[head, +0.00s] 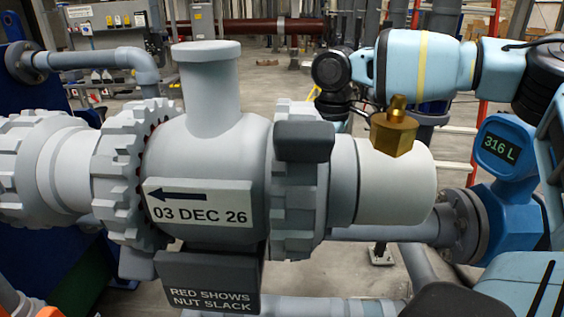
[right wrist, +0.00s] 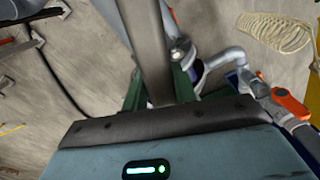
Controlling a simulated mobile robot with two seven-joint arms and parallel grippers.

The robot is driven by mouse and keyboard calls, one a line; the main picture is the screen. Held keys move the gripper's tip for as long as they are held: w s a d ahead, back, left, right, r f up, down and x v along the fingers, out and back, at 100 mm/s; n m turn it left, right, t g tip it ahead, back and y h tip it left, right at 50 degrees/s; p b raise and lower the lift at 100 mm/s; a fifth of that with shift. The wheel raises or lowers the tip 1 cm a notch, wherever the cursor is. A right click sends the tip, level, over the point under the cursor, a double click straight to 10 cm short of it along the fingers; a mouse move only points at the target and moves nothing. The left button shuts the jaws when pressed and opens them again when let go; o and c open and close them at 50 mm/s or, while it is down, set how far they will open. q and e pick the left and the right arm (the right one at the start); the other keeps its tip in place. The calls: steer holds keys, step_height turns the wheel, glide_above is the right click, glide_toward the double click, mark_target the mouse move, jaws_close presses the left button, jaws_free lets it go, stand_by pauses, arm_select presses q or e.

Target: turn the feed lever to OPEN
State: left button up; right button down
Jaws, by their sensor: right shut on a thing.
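In the right wrist view, my right gripper (right wrist: 159,78) has its green fingers on either side of a long grey bar (right wrist: 146,28) and is shut on it. The bar runs from the top edge down between the fingers. I cannot tell for certain that it is the feed lever, and no OPEN mark is readable. In the head view my right arm comes in from the right, and its gripper is hidden behind the large grey valve body (head: 215,135). A dark grey block (head: 304,140) sits at the valve's right collar. My left gripper is not in view.
A white date plate (head: 200,203) and a dark sign (head: 209,289) reading "RED SHOWS NUT SLACK" are on the valve. A brass fitting (head: 394,127) and a blue meter (head: 501,150) stand at right. An orange handle (right wrist: 290,103) shows in the right wrist view.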

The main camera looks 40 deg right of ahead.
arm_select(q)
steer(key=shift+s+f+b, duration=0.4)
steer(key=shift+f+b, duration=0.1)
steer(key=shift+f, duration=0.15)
arm_select(e)
steer(key=w+d+n, duration=0.2)
steer(key=n, duration=0.1)
steer(key=d+n, duration=0.1)
steer(key=shift+w+r+n, duration=0.25)
steer(key=shift+w+n, duration=0.05)
steer(key=shift+w, duration=0.1)
steer(key=c, duration=1.3)
jaws_free()
steer(key=shift+d, duration=0.1)
steer(key=shift+c, duration=0.2)
steer(key=o, duration=0.5)
steer(key=shift+w+d+f, duration=0.15)
steer(key=shift+w+f, duration=0.05)
steer(key=shift+f, duration=0.05)
steer(key=shift+s, duration=0.1)
